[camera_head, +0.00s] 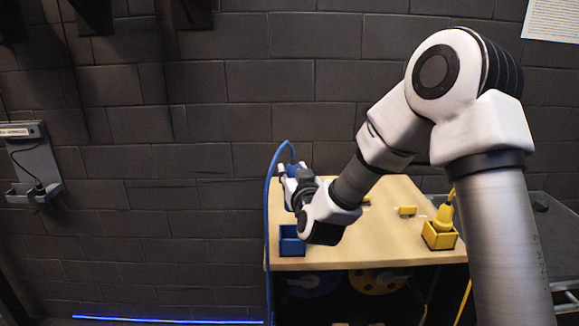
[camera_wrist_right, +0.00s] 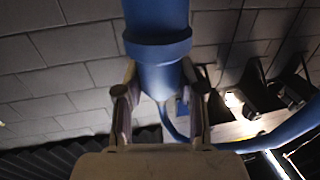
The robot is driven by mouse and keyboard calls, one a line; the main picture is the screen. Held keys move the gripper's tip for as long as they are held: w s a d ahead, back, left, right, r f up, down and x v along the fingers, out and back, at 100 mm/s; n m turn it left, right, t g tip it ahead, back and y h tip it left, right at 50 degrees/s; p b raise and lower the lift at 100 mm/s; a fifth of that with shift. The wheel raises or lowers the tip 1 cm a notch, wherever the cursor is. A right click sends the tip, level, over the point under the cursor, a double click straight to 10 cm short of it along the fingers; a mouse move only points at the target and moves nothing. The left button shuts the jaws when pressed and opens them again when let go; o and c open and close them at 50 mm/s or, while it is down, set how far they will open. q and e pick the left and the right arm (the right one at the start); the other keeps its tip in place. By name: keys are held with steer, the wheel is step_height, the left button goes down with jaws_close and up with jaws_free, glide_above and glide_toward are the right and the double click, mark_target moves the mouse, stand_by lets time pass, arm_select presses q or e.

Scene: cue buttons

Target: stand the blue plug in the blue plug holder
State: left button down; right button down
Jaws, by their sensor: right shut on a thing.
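The blue plug (camera_wrist_right: 158,55) fills the upper middle of the right wrist view, between the two fingers of my right gripper (camera_wrist_right: 160,92), which is shut on it. In the head view my right gripper (camera_head: 287,185) is over the table's left side, mostly hidden by its own wrist. There only a bit of blue shows at the gripper, with the blue cable looping above it. The blue plug holder (camera_head: 292,246) is an open square box near the table's front left corner, just below the gripper in the picture. My left gripper is not in view.
The blue cable (camera_head: 267,205) hangs down past the left edge of the wooden table (camera_head: 350,257). A yellow plug (camera_head: 443,216) stands in a yellow holder (camera_head: 440,238) at the right. A grey wall bracket (camera_head: 36,172) is far left.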

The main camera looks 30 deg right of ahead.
steer(key=f, duration=0.1)
steer(key=f+b, duration=0.1)
steer(key=f, duration=0.1)
steer(key=shift+w+b, duration=0.3)
step_height(320, 180, down, 3)
steer(key=shift+s+r+b, duration=0.15)
steer(key=shift+r+b, duration=0.05)
steer(key=shift+b, duration=0.85)
steer(key=shift+f+b, duration=2.25)
steer(key=shift+f, duration=0.55)
steer(key=shift+f+b, duration=0.5)
steer(key=shift+f, duration=0.1)
steer(key=c, duration=0.6)
jaws_free()
steer(key=shift+c, duration=0.2)
